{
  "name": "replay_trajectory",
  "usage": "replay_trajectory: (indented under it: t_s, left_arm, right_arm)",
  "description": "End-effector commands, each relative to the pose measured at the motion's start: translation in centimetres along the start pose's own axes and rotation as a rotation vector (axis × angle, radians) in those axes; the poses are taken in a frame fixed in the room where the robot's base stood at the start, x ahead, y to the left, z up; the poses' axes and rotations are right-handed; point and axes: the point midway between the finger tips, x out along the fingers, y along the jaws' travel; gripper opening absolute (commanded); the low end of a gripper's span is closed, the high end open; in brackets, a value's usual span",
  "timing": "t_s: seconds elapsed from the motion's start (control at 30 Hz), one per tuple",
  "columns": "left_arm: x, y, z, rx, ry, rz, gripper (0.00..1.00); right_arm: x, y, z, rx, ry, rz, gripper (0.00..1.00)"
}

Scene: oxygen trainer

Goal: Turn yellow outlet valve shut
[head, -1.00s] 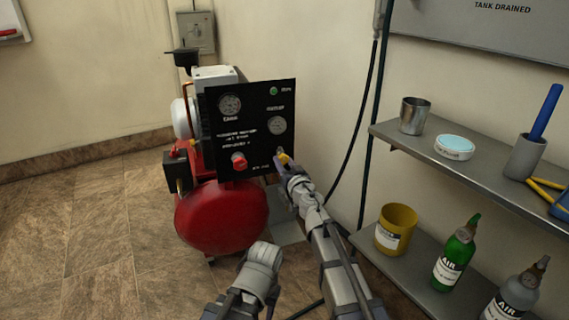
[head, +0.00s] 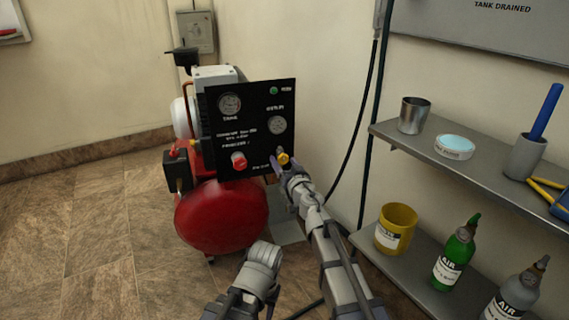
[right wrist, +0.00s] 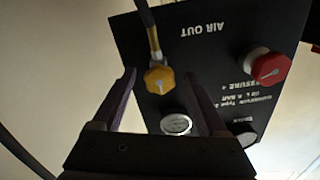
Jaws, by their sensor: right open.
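The yellow outlet valve (head: 284,158) is at the lower right of the black compressor panel (head: 250,105). In the right wrist view the yellow valve knob (right wrist: 159,80) sits below a hose fitting, near the "AIR OUT" label. My right gripper (head: 280,165) is at the valve. In the right wrist view its jaws (right wrist: 158,76) are open, one on each side of the knob, with gaps showing. I cannot tell how far the knob is turned. My left arm shows at the bottom middle of the head view; its jaws do not show.
A red knob (head: 239,161) sits left of the yellow valve, above the red tank (head: 222,218). A dark hose (head: 357,130) hangs along the wall to the right. Metal shelves (head: 480,180) with a cup, tub and bottles stand at the right.

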Motion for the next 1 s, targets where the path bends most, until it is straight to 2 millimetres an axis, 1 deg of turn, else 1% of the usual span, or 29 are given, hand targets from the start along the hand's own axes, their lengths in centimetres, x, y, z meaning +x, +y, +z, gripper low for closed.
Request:
replay_trajectory:
  t_s: [0.17,0.4,0.53,0.63,0.87,0.93,1.0]
  left_arm:
    - [0.0,0.0,0.0,0.000,0.000,0.000,0.50]
    - [0.0,0.0,0.0,0.000,0.000,0.000,0.50]
    - [0.0,0.0,0.0,0.000,0.000,0.000,0.50]
    - [0.0,0.0,0.0,0.000,0.000,0.000,0.50]
    - [0.0,0.0,0.0,0.000,0.000,0.000,0.50]
    - [-0.2,0.0,0.0,0.000,0.000,0.000,0.50]
    - [-0.7,-0.1,0.0,0.000,0.000,0.000,0.50]
  right_arm:
    - [-1.7,0.0,0.0,0.000,0.000,0.001,0.76]
    - [-5.7,0.0,0.0,0.000,0.000,0.001,0.76]
    - [-7.4,0.0,0.0,0.000,0.000,0.000,0.76]
    - [-7.8,0.0,0.0,0.000,0.000,0.000,0.76]
    - [-7.7,0.0,0.0,0.000,0.000,0.000,0.76]
    - [-7.8,0.1,-0.2,-0.002,0.004,0.009,0.76]
    - [-8.0,0.5,-1.0,-0.011,0.018,0.047,0.76]
